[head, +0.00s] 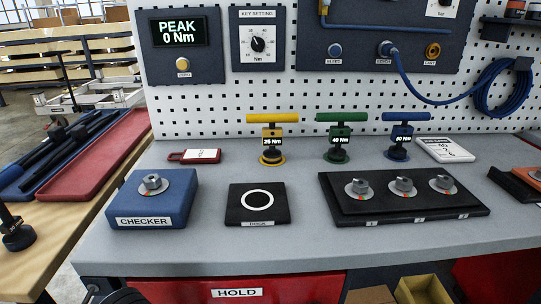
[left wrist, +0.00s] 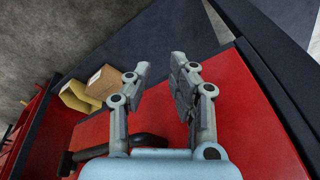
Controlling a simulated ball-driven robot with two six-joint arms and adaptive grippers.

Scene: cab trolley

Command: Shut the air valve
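An air panel (head: 455,30) hangs on the pegboard at the top of the head view, cut off by the upper edge. It carries a blue pipe (head: 395,28), part of a gauge (head: 440,8) marked bar, and a round fitting (head: 386,49) with a blue hose attached. I cannot make out the valve handle for certain; the panel's upper part is out of frame. My left gripper (left wrist: 160,75) shows in the left wrist view with its fingers apart and nothing between them, above red surfaces. My right gripper is not in view.
On the grey bench (head: 300,250) stand a blue checker block (head: 150,205), a black pad (head: 257,216), a black plate with several bolts (head: 400,206) and yellow, green and blue T-handled tools. A coiled blue hose (head: 500,88) hangs at right. The front bench strip is clear.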

